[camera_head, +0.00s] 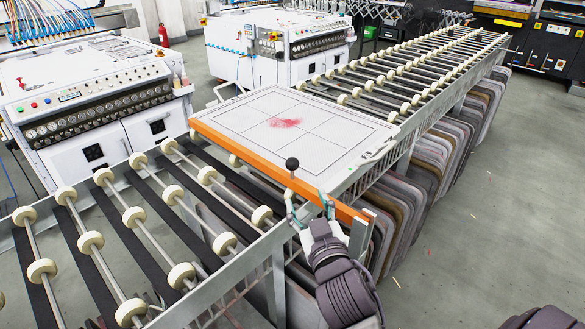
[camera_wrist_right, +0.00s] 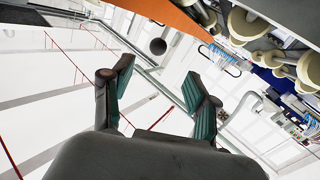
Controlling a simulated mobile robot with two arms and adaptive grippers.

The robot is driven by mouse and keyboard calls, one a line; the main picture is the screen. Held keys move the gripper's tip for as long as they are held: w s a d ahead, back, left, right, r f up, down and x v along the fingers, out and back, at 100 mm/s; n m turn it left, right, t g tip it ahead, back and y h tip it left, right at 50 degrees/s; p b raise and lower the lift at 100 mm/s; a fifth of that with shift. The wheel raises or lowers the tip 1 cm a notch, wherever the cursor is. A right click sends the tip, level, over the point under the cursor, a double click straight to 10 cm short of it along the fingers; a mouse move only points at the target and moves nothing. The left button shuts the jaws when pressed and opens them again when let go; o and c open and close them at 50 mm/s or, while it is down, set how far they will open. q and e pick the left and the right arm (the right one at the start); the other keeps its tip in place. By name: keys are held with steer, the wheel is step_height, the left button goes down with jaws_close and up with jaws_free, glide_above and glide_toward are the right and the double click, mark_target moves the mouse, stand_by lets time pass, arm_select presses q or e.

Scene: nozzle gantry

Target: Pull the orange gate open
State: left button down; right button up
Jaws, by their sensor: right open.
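The orange gate (camera_head: 262,170) is a long bar across the near edge of a white marked panel, between it and the rollers. A dark round knob (camera_head: 292,163) on a pale stem stands at the bar. In the right wrist view, the knob (camera_wrist_right: 158,46) shows beyond the fingertips, and part of the orange gate (camera_wrist_right: 172,13) crosses the top. My right gripper (camera_head: 307,197) is open, its green-padded fingers pointing toward the knob. In the wrist view my right gripper (camera_wrist_right: 159,75) has nothing between its fingers. Contact with the stem cannot be told. My left gripper is not visible.
The white panel (camera_head: 340,112) bears a red smudge and lies on the conveyor. Rollers with cream wheels (camera_head: 134,215) fill the near left, and more (camera_head: 420,62) run to the back. White machines (camera_head: 85,85) stand behind. Grey floor (camera_head: 500,190) is open at right.

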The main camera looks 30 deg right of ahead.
mark_target(294, 168)
steer(key=x, duration=0.4)
steer(key=p+x, duration=0.1)
steer(key=x, duration=0.4)
steer(key=p+x, duration=0.1)
steer(key=x, duration=0.3)
steer(key=shift+w+r, duration=0.3)
steer(key=shift+w, duration=0.05)
jaws_close()
